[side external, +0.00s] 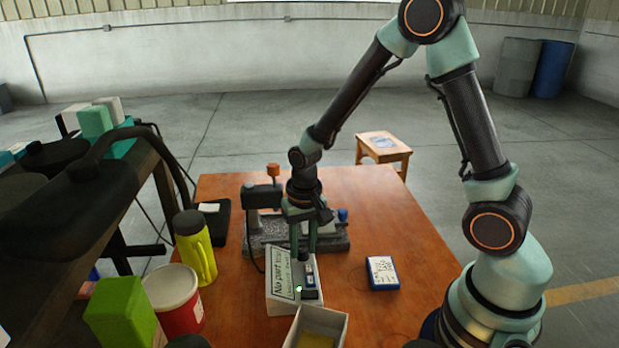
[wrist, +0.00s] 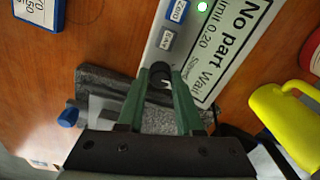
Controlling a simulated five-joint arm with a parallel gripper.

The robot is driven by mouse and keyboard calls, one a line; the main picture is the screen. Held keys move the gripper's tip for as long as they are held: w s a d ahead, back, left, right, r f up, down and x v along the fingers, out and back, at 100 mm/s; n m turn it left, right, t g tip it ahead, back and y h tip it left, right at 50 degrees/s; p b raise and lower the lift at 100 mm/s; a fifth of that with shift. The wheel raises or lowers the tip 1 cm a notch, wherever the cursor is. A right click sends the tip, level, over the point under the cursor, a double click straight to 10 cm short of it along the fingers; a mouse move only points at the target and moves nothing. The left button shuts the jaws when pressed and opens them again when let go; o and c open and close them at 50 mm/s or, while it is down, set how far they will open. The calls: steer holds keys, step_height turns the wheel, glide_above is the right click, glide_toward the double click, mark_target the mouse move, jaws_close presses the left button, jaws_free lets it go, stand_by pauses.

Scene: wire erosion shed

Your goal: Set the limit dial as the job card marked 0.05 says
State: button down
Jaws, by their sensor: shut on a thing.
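The gauge readout box (side external: 278,272) stands on the wooden table; it also shows in the wrist view (wrist: 226,48). Its screen reads "No part", "Limit 0.20" and "Wait", with a lit green lamp (wrist: 202,6). Buttons marked Zero (wrist: 177,10) and Save (wrist: 167,40) sit beside the screen. My gripper (side external: 303,255) points down over the box. In the wrist view its green fingers close on the black dial knob (wrist: 160,74), which they partly hide. A blue-edged card (side external: 383,273) lies flat to the right; its print is cut off in the wrist view (wrist: 40,10).
A gauge stand on a grey stone base (side external: 335,240) is just behind the box. An open white box (side external: 340,331) stands in front. A yellow bottle (side external: 196,250), a red tub (side external: 178,300) and a green block (side external: 122,312) are at left. The table's right side is mostly clear.

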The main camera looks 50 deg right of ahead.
mark_target(304, 248)
steer(key=n, duration=0.3)
steer(key=shift+s+d+n, duration=0.15)
steer(key=shift+d+n, duration=0.05)
steer(key=shift+n, duration=0.2)
steer(key=shift+f+n+g, duration=0.1)
steer(key=shift+n+g, duration=0.2)
steer(key=shift+n, duration=1.6)
steer(key=c, duration=0.6)
jaws_free()
steer(key=shift+o, duration=0.2)
step_height(304, 248, up, 12)
